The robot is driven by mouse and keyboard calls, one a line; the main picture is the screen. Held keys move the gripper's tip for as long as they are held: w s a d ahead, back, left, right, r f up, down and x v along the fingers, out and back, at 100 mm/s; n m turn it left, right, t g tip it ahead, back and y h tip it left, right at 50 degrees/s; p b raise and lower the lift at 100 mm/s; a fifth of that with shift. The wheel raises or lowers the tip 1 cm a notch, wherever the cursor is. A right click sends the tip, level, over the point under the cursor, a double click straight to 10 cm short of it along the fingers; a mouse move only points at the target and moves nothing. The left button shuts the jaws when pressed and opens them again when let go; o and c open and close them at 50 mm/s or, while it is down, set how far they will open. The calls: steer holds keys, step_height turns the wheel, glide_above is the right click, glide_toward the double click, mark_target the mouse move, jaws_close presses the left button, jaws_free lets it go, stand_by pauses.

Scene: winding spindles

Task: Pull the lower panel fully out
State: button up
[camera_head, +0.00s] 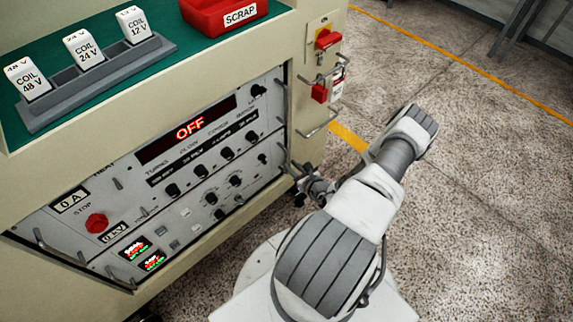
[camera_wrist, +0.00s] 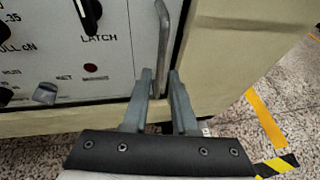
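The lower panel (camera_head: 205,205) is a pale grey face with black knobs and small lit displays, set in the beige cabinet below the red OFF display. It also fills the upper left of the wrist view (camera_wrist: 110,65), with a LATCH knob (camera_wrist: 88,12). A vertical metal handle (camera_wrist: 163,45) stands at its right edge. My gripper (camera_wrist: 160,74) has its fingers on either side of the handle's lower end, with a narrow gap showing, so it looks open. In the head view my gripper (camera_head: 297,174) is at the panel's right edge; its fingertips are small and partly hidden there.
The upper panel's OFF display (camera_head: 190,130) is above. A coil rack (camera_head: 95,85) and a red scrap bin (camera_head: 215,18) stand on the green top. Speckled floor (camera_head: 470,180) to the right is clear.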

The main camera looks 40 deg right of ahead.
mark_target(287, 163)
steer(key=shift+b+x, duration=0.55)
steer(key=shift+x, duration=1.6)
steer(key=shift+c, duration=0.3)
jaws_close()
